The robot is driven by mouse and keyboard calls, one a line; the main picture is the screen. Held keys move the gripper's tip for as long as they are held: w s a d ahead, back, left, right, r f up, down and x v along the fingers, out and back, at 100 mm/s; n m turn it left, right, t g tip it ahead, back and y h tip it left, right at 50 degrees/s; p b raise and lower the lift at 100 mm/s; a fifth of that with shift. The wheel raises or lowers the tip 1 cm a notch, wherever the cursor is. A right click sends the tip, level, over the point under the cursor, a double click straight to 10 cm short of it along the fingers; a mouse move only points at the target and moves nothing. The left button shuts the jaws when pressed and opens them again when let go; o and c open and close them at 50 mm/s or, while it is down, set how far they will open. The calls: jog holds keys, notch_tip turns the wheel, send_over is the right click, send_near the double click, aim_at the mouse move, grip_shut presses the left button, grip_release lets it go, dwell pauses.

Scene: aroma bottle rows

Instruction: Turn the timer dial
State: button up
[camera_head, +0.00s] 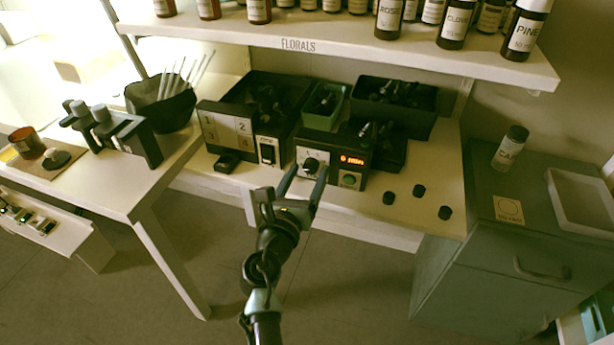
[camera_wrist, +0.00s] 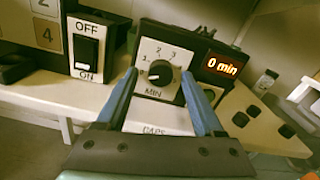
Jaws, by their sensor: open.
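The timer dial (camera_wrist: 160,72) is a dark round knob on a pale plate marked with numbers and MIN. Its white pointer line is toward the left. The orange display (camera_wrist: 222,65) beside it reads 0 min. In the head view the dial (camera_head: 311,165) is on the front of a dark timer box (camera_head: 352,148) on the bench. My gripper (camera_wrist: 165,98) is open, with one blue finger on each side of the dial in the wrist view. In the head view my gripper (camera_head: 305,180) is just in front of the box. I cannot tell whether the fingers touch the dial.
An OFF/ON switch (camera_wrist: 87,50) is left of the dial. A green button (camera_head: 349,180) sits below the display. Several black caps (camera_head: 419,190) lie on the bench to the right. A shelf (camera_head: 350,45) with bottles hangs above.

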grip_shut()
dwell(0.4)
